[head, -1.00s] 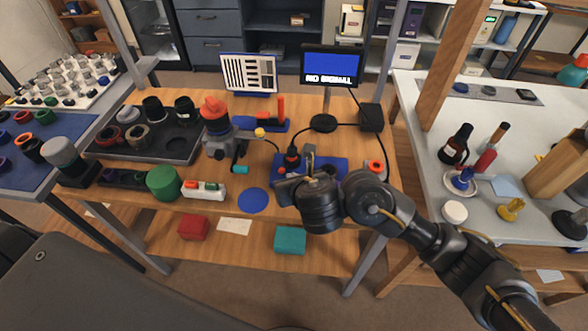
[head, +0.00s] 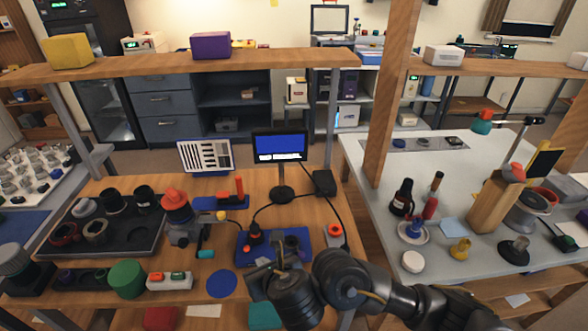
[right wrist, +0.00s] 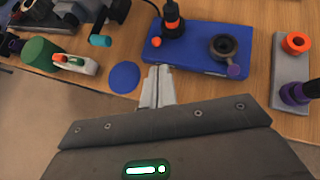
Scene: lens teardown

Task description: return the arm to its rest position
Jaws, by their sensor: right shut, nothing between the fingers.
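My right arm reaches in from the lower right in the head view, and its gripper (head: 259,272) is over the front part of the wooden bench (head: 200,287). The gripper is at the near edge of a blue mat or block (head: 243,249). In the right wrist view its two pale fingers (right wrist: 157,75) are together with nothing between them. They point at the gap between a blue disc (right wrist: 125,76) and the blue block (right wrist: 188,58). I cannot tell whether they touch the bench. My left gripper is not in view.
A black plug-like tool (right wrist: 173,22) and a dark ring (right wrist: 223,46) are on the blue block. A green cylinder (head: 127,278) and a white button box (head: 169,281) stand to the left. A monitor (head: 280,147) stands behind. A grey table (head: 385,165) is at the right.

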